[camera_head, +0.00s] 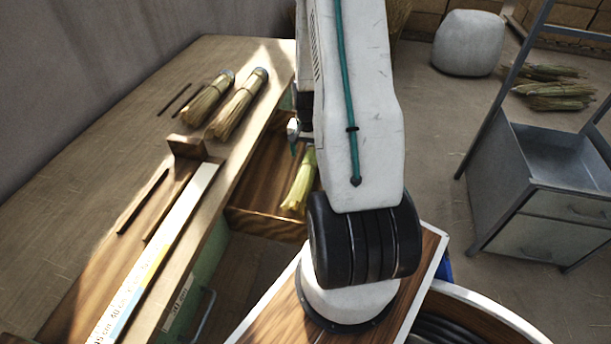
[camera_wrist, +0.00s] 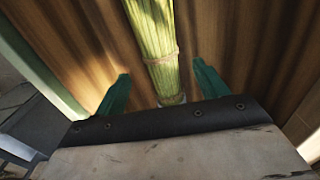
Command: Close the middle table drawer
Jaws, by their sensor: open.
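The table (camera_head: 130,85) stands at the left with an open wooden drawer (camera_head: 263,222) pulled out from its right side. A straw broom bundle (camera_head: 301,185) lies inside the drawer. My gripper (camera_head: 293,140) is over the drawer, partly hidden by my own arm. In the wrist view my gripper (camera_wrist: 160,92) has its two green fingers apart, one on each side of the straw bundle (camera_wrist: 152,35). The drawer's wooden bottom (camera_wrist: 75,35) shows behind them. My arm hides the drawer's far right part.
Two straw bundles (camera_head: 238,105) and a ruler strip (camera_head: 150,265) lie on the table top. A grey metal cabinet (camera_head: 545,165) with drawers stands at the right. A white pouf (camera_head: 468,43) and more straw (camera_head: 553,88) are at the back right. Floor is open between them.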

